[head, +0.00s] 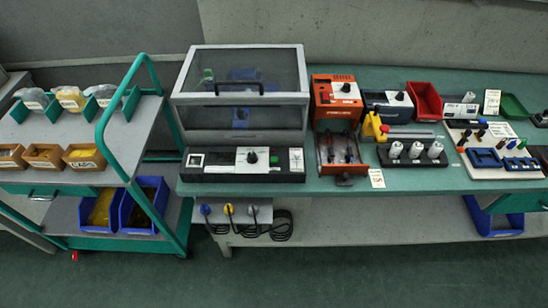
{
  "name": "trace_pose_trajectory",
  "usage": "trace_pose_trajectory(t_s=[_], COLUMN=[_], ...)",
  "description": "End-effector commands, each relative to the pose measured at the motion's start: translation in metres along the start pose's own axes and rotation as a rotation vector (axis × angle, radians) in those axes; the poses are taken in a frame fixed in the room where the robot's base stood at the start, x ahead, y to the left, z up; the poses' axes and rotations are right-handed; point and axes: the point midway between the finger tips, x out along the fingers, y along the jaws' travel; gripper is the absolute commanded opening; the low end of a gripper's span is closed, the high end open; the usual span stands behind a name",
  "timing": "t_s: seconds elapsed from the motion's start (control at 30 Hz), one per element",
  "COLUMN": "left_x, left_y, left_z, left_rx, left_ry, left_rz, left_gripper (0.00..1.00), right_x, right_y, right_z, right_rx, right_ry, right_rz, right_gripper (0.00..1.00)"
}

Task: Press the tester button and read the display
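Neither of my grippers shows in the head view. A long black and grey control unit (243,164) lies at the front left of the green bench. It has a small dark window like a display (196,160) at its left end, a black round knob (252,157) in the middle and a pale label at its right end. An orange device (336,97) stands to its right, with a black knob on a white plate and a small red part at its left. I cannot tell which of these is the tester, and no display text is legible.
A clear-lidded case (241,125) stands behind the control unit. An orange tray (342,180), white cylinders on a black stand (412,162) and a red bin (424,98) fill the bench. A green-framed cart (148,140) stands left. The floor (300,280) in front is clear.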

Motion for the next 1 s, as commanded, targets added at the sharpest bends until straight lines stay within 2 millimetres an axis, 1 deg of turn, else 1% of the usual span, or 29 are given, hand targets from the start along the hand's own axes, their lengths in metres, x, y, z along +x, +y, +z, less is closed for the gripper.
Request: trace_pose_trajectory(t_s=[0.03, 0.2, 0.23, 1.0], left_x=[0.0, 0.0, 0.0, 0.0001], left_y=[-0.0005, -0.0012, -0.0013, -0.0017], left_z=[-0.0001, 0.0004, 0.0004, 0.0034], left_rx=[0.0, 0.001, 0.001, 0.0], left_ry=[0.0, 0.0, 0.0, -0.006], left_rz=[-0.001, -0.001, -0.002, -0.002], left_gripper=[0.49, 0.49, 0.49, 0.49], right_x=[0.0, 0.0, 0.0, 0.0], right_y=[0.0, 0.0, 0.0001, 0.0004], right_z=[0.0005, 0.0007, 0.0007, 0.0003], right_rx=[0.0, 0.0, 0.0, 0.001], right_ry=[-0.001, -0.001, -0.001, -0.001], right_rz=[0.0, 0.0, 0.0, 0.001], right_gripper=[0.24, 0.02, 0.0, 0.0])
